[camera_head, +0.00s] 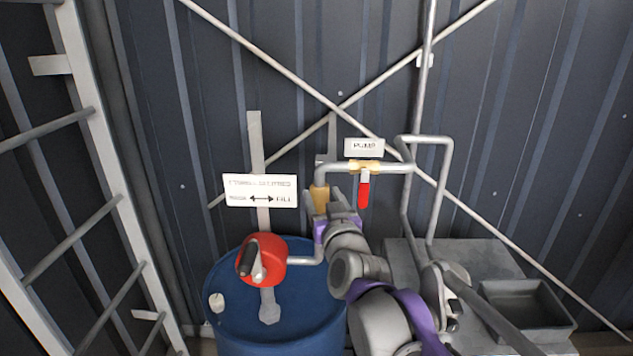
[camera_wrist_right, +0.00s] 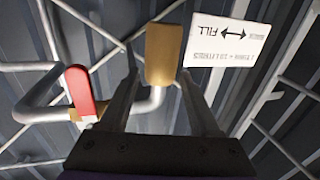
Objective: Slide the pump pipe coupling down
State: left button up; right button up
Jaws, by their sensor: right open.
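The brass-coloured pump pipe coupling (camera_head: 320,192) sits upright on the grey pipe, to the left of the red-handled valve. In the right wrist view the coupling (camera_wrist_right: 163,52) shows between my two finger lines, with bare grey pipe beside it. My right gripper (camera_head: 323,207) is open at the coupling, and its fingers partly hide the coupling's lower part. The right wrist view shows the open gripper (camera_wrist_right: 157,68) with one finger on each side of the coupling; contact cannot be told. My left gripper is not in view.
A blue drum (camera_head: 235,320) carries a red hand pump (camera_head: 262,262). A red valve handle (camera_head: 363,190) hangs close to the right of my gripper. A fill sign (camera_head: 261,190) is at left. A ladder (camera_head: 110,165) stands far left, a grey tray (camera_head: 525,303) lower right.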

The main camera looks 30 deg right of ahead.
jog(key=x, duration=0.6)
jog(key=shift+w+p, duration=0.2)
jog(key=shift+p, duration=0.2)
grip_shut()
dwell(1.0)
